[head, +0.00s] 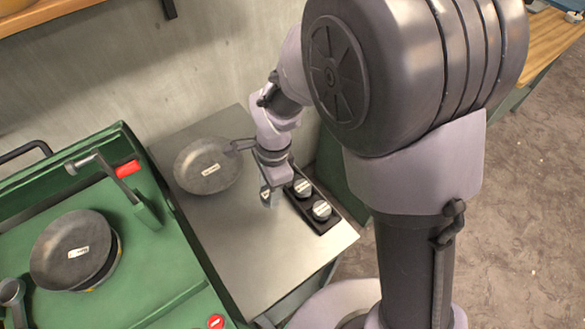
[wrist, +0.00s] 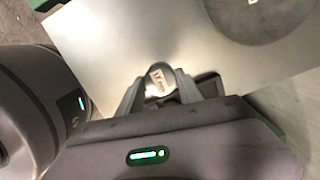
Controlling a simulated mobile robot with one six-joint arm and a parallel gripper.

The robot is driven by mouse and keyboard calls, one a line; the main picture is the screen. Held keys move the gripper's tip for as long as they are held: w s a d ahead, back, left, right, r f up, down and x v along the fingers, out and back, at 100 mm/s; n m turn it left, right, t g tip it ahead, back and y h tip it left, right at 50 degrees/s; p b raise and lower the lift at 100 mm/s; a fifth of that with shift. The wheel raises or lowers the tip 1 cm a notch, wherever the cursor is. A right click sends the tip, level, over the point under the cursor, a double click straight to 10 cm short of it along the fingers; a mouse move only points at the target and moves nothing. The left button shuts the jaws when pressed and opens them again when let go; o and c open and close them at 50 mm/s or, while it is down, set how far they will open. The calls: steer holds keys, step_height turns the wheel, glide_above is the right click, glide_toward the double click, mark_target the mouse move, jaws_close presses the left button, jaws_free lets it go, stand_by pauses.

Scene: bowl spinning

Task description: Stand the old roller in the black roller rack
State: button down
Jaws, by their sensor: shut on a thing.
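My gripper (head: 268,190) is shut on a short silver roller with a pale label on its end, too small to read. The roller (wrist: 159,80) sits between the two fingers in the wrist view; in the head view it is mostly hidden by my gripper. The black roller rack (head: 331,225) lies on the metal side table just right of my gripper. Two pale-topped rollers, a rear one (head: 302,187) and a front one (head: 321,210), stand in it. My wrist hides the rack's far end. I cannot tell whether the held roller touches the table.
A grey labelled bowl (head: 207,168) lies on the metal side table (head: 259,252), left of my gripper. The table's front is clear. A wall is behind.

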steer(key=w+d, duration=0.1)
steer(key=w, duration=0.2)
steer(key=w+d, duration=0.1)
steer(key=w, duration=0.2)
steer(key=w+d+f+b, duration=0.1)
steer(key=w, duration=0.3)
steer(key=shift+d, duration=0.35)
steer(key=shift+w+d+f+b, duration=0.1)
steer(key=shift+w+f+b, duration=0.15)
steer(key=shift+f+b, duration=0.45)
steer(key=shift+w+f+b, duration=0.2)
steer(key=shift+f+b, duration=0.05)
steer(key=shift+f, duration=0.85)
steer(key=shift+f, duration=0.15)
steer(key=c, duration=0.8)
jaws_free()
